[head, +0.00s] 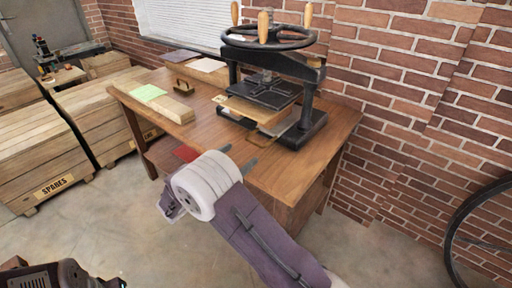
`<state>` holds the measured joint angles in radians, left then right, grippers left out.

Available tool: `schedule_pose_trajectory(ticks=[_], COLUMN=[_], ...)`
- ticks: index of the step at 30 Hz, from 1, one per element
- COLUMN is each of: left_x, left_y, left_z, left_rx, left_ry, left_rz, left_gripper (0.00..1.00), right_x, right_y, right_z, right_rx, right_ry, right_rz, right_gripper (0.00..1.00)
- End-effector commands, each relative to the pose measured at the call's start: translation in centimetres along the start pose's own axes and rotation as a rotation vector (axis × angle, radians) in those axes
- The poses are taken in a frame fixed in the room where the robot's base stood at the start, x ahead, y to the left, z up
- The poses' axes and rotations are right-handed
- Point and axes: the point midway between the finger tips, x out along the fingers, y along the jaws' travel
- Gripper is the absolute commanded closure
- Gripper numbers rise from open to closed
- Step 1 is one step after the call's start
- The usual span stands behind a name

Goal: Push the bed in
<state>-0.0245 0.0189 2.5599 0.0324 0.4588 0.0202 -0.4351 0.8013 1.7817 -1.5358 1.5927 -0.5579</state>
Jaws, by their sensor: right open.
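A dark hand press (312,75) with a round wheel and wooden handles on top stands on the wooden table (330,140). Its bed, a tan wooden board (250,110), lies low in the press below a dark plate (268,91) and sticks out at the front left. How far it reaches under the plate is partly hidden. My right gripper (238,156) is open and empty at the table's front edge, in front of the press and apart from the bed.
A wooden block (170,108) with a green sheet (148,93) lies on the table to the left. A red item (186,153) shows under the table's front edge. Wooden crates (40,150) stand at left, brick wall behind. A wheel (455,225) is at far right.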

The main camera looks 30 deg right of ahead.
Motion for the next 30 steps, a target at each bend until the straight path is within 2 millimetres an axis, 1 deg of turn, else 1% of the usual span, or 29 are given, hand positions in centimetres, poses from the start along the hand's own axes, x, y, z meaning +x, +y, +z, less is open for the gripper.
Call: schedule_pose_trajectory(ticks=[6,9,12,16,23,24,26,27,29,30], left_x=[1.1,1.5,1.7,1.8,1.8,1.8,1.8,1.8,1.8,1.8], left_y=[0.0,0.0,0.0,0.0,0.0,0.0,0.0,0.0,0.0,0.0], left_z=[0.1,0.2,0.2,0.2,0.2,0.2,0.2,0.2,0.2,0.2], left_rx=[0.0,0.0,0.0,0.0,0.0,0.0,0.0,0.0,0.0,0.0], left_ry=[0.0,0.0,0.0,0.0,0.0,0.0,0.0,0.0,0.0,0.0], left_rz=[0.0,0.0,0.0,0.0,0.0,0.0,0.0,0.0,0.0,0.0], left_gripper=[0.57,0.57,0.57,0.57,0.57,0.57,0.57,0.57,0.57,0.57], right_x=[4.4,6.3,7.7,8.6,8.6,8.6,8.6,8.6,8.6,8.6], right_y=[-0.2,-0.2,-0.1,-0.1,-0.1,-0.1,-0.1,-0.1,-0.1,-0.1], right_z=[-0.3,-0.2,-0.1,-0.1,0.0,0.0,0.0,0.0,0.0,0.0], right_rx=[0.0,0.002,0.001,0.0,0.0,0.0,0.0,0.0,-0.001,-0.001], right_ry=[0.0,0.0,-0.001,0.001,0.0,0.0,0.0,0.0,0.0,0.0], right_rz=[-0.007,-0.005,-0.004,-0.002,-0.001,-0.001,-0.001,-0.002,-0.002,-0.002], right_gripper=[0.09,0.09,0.09,0.09,0.09,0.2,0.37,0.48,0.65,0.76])
